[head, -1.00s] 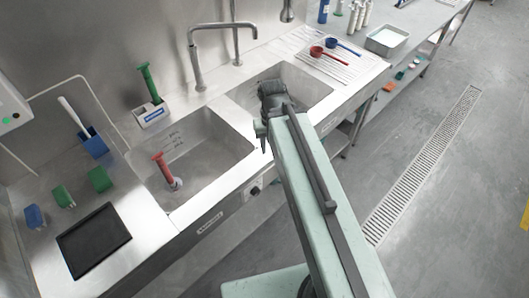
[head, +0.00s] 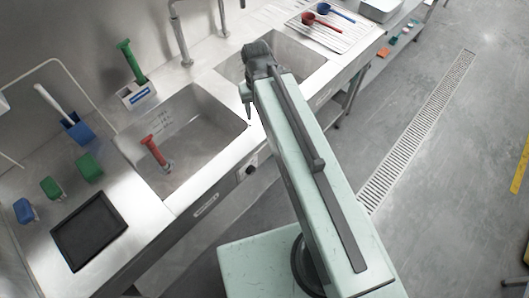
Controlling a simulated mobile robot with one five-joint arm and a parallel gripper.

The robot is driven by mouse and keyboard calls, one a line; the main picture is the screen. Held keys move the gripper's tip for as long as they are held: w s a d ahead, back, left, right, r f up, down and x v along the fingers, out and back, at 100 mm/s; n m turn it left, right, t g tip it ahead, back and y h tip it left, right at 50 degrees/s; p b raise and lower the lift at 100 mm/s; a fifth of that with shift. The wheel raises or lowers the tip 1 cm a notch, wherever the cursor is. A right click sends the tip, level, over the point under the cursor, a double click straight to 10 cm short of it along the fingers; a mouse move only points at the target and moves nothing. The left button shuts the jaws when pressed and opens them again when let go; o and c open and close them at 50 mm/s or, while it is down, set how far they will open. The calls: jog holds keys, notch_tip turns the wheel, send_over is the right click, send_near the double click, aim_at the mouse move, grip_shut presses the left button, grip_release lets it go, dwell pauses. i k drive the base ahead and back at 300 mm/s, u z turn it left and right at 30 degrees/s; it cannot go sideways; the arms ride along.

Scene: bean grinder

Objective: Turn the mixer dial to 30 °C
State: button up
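A small dark round knob on a pale plate, which looks like the mixer dial (head: 251,167), sits on the front panel of the steel sink unit. It is too small to read any marks or setting. My gripper (head: 248,108) points down over the divider between the two basins, above and behind the front panel in the picture. It appears apart from the knob. Its fingers are thin and dark, and I cannot tell whether they are open or shut. I see nothing held in it.
The left basin (head: 200,150) holds a red-handled tool (head: 155,152). A green-handled tool (head: 131,62) stands in a white holder behind it. A black tablet (head: 90,232) lies on the left counter. Floor in front of the unit is open, with a drain grate (head: 425,125).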

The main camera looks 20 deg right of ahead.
aim_at(250, 170)
jog(key=z, duration=0.85)
jog(key=k, duration=1.1)
jog(key=u, duration=0.65)
